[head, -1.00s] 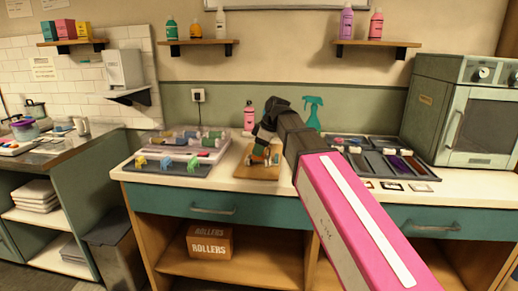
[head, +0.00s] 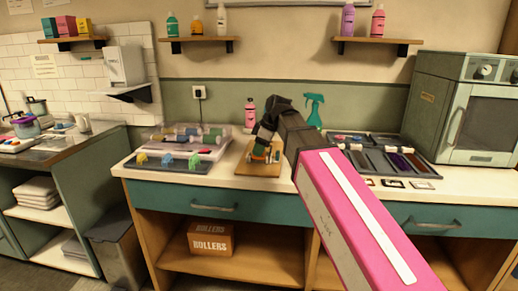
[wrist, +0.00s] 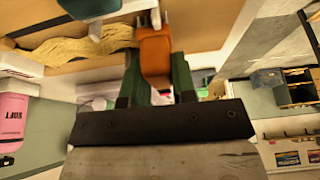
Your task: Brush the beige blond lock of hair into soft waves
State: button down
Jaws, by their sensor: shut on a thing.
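The beige blond lock (wrist: 75,50) lies in long soft strands on a wooden board (wrist: 35,33) in the wrist view. The board (head: 257,172) also shows on the counter in the head view, where my arm partly covers it and the lock is hard to make out. My gripper (wrist: 156,78) has its two dark green fingers shut on an orange handle (wrist: 155,50), beside the lock. The working end of this tool is not clear. A teal piece (wrist: 90,8) lies over the lock's upper side. In the head view my gripper (head: 262,146) hangs low over the board.
A pink bottle (head: 250,112) and a teal spray bottle (head: 315,110) stand behind the board. A roller tray (head: 190,140) is to its left. A dark sectioned tray (head: 385,158) and an oven-like cabinet (head: 465,110) are to its right.

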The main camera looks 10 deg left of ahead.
jog(key=shift+r, duration=0.1)
jog(key=shift+r, duration=1.95)
